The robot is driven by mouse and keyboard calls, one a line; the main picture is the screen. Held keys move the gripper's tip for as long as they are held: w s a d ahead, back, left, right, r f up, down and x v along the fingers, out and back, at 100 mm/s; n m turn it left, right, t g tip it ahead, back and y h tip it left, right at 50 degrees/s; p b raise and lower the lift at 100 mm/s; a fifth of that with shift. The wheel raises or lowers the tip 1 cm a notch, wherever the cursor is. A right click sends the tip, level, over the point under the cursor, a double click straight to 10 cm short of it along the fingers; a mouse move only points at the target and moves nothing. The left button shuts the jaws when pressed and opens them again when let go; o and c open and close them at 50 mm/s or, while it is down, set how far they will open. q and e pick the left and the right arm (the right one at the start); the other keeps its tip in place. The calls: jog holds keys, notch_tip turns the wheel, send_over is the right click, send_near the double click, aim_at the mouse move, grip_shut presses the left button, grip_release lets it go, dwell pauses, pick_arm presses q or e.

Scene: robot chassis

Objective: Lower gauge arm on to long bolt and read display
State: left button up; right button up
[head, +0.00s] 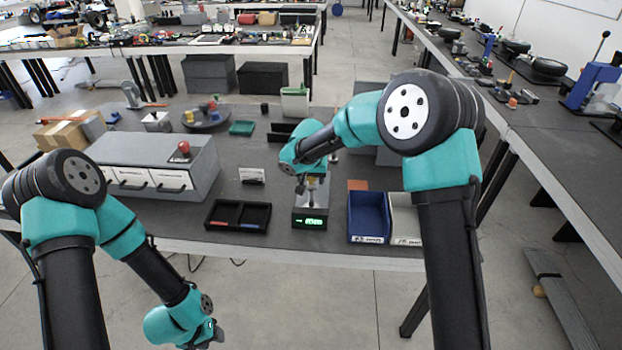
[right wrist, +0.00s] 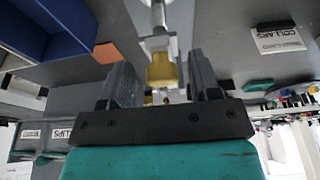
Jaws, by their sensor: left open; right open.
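The gauge (head: 309,220) is a grey box with a lit green display, standing near the table's front edge; its digits are too small to read surely. My right gripper (head: 309,187) is above it and partly hides its upper parts. In the right wrist view, the open fingers of my right gripper (right wrist: 163,68) stand either side of a brass-coloured piece (right wrist: 163,74) on a metal post (right wrist: 158,22), with gaps showing. I cannot tell whether this is part of the gauge arm. No long bolt can be made out. My left gripper (head: 214,336) is open and empty, low in front of the table.
A black two-part tray (head: 238,229) lies left of the gauge. A blue bin (head: 367,228) and a pale bin (head: 404,216) stand right of it. A grey drawer cabinet (head: 205,160) stands at left. A small white sign (head: 252,175) stands behind the tray.

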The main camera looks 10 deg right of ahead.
jog(key=v, duration=1.6)
jog(key=shift+r, duration=0.35)
